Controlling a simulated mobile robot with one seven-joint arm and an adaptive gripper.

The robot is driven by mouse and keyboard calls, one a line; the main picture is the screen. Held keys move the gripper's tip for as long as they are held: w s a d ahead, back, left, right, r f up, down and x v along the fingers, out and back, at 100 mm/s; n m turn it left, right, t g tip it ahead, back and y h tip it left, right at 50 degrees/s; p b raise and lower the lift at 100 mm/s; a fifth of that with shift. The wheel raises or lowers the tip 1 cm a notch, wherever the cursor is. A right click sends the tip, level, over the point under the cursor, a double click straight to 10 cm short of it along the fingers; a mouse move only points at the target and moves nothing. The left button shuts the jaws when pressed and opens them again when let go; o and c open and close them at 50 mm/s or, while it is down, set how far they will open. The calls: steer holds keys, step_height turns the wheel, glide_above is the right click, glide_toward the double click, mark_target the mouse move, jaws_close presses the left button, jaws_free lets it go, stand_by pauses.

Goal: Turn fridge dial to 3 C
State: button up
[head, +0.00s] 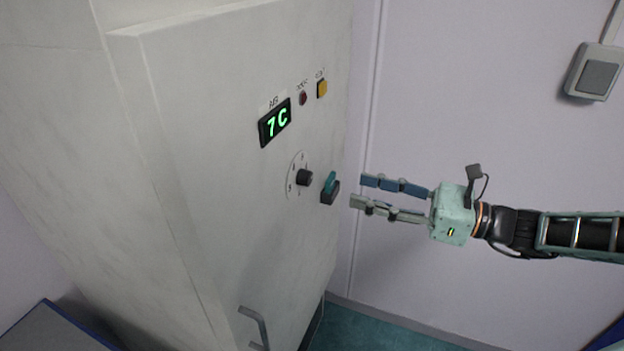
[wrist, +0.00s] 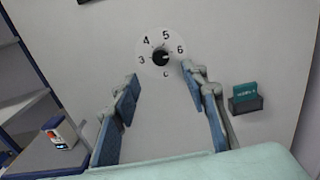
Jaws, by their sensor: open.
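The fridge (head: 200,150) is a tall white cabinet with a green display (head: 275,122) that reads "7C". Below the display is a black dial (head: 304,177) on a round white scale; in the wrist view the dial (wrist: 160,57) sits on a scale with the figures 3, 4, 5 and 6 legible and a C below. My gripper (head: 357,191) is open and empty, to the right of the dial in the head view and apart from the panel. In the wrist view my gripper (wrist: 160,95) has its fingers spread, with the dial above and between them.
A teal item in a dark holder (head: 330,188) is mounted right of the dial. A red button (head: 303,98) and a yellow one (head: 322,88) are above. A door handle (head: 255,325) juts out below. A bench with a small device (wrist: 62,133) stands at left in the wrist view.

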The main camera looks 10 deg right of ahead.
mark_target(310, 177)
steer(key=b+x, duration=0.1)
steer(key=x, duration=0.9)
steer(key=shift+w+a+f, duration=0.1)
steer(key=shift+a, duration=0.05)
jaws_close()
